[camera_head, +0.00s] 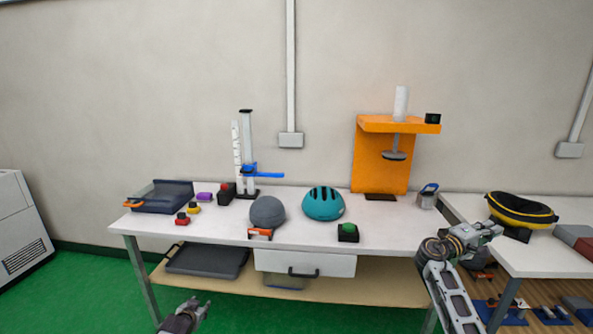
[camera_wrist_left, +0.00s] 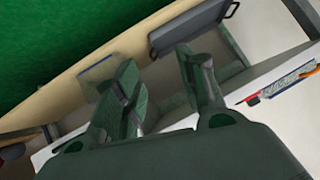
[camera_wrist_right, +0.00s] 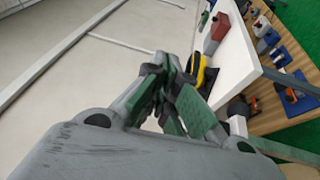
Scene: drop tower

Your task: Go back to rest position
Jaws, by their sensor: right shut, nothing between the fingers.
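My left gripper (camera_head: 200,305) is low in front of the table's left part, over the green floor. In the left wrist view its fingers (camera_wrist_left: 157,70) stand apart with nothing between them. My right gripper (camera_head: 493,230) is raised at the right, in front of the gap between the two tables and left of the black and yellow helmet (camera_head: 522,209). In the right wrist view its fingers (camera_wrist_right: 172,75) are together and hold nothing.
The white table (camera_head: 200,228) carries a teal helmet (camera_head: 323,204), a grey ball-like object (camera_head: 267,212), a green button box (camera_head: 348,232), an orange stand (camera_head: 381,165) and a drop tower (camera_head: 246,150). The drawer (camera_head: 305,263) is shut. Green floor (camera_head: 90,290) is free at the left.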

